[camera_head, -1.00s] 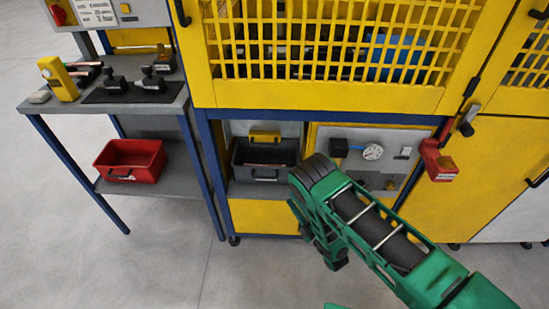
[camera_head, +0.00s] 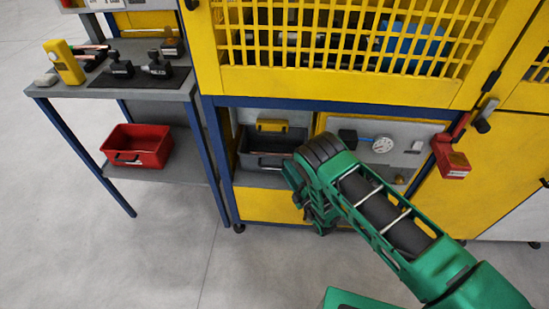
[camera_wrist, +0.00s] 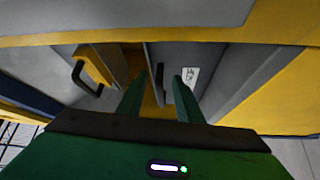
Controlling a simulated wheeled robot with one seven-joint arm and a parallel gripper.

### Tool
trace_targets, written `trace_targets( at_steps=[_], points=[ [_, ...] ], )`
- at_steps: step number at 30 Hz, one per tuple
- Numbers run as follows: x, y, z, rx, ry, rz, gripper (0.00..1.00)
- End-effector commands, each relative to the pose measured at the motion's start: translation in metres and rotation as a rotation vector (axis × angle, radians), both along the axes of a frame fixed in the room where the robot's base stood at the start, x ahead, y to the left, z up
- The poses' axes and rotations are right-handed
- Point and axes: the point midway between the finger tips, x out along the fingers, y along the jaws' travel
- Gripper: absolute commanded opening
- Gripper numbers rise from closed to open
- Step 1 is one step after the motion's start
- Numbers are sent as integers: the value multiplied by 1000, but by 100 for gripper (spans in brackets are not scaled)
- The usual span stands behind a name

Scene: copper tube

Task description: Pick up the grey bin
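The grey bin (camera_head: 258,158) sits in the open lower bay of the yellow and blue cabinet in the head view. My arm covers its right part. My gripper (camera_wrist: 158,90) shows in the wrist view with two green fingers apart and nothing held. Beyond them are grey surfaces (camera_wrist: 225,80), one with a white label, likely the bin. A narrow dark strip (camera_wrist: 160,76), maybe the bin's handle, appears between the fingertips. I cannot tell its distance. In the head view my fingertips cannot be made out.
A yellow block (camera_head: 272,125) is behind the bin; a similar one with a black handle (camera_wrist: 95,70) shows in the wrist view. A red bin (camera_head: 137,146) sits on the side table's lower shelf. The floor (camera_head: 90,250) in front is clear.

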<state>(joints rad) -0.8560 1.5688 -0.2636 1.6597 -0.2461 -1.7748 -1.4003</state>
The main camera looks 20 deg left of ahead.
Motion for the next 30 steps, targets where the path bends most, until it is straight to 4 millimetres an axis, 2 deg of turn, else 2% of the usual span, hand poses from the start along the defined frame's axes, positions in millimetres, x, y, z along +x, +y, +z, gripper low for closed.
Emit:
trace_targets(
  at_steps=[4, 12, 13, 17, 30],
  points=[
    [11, 10, 2, 0, -1, -1, 33],
    [13, 13, 2, 0, 0, -1, 33],
    [13, 13, 2, 0, 0, -1, 30],
    [13, 13, 2, 0, 0, 0, 0],
    [13, 13, 1, 0, 1, 0, 0]
  ],
)
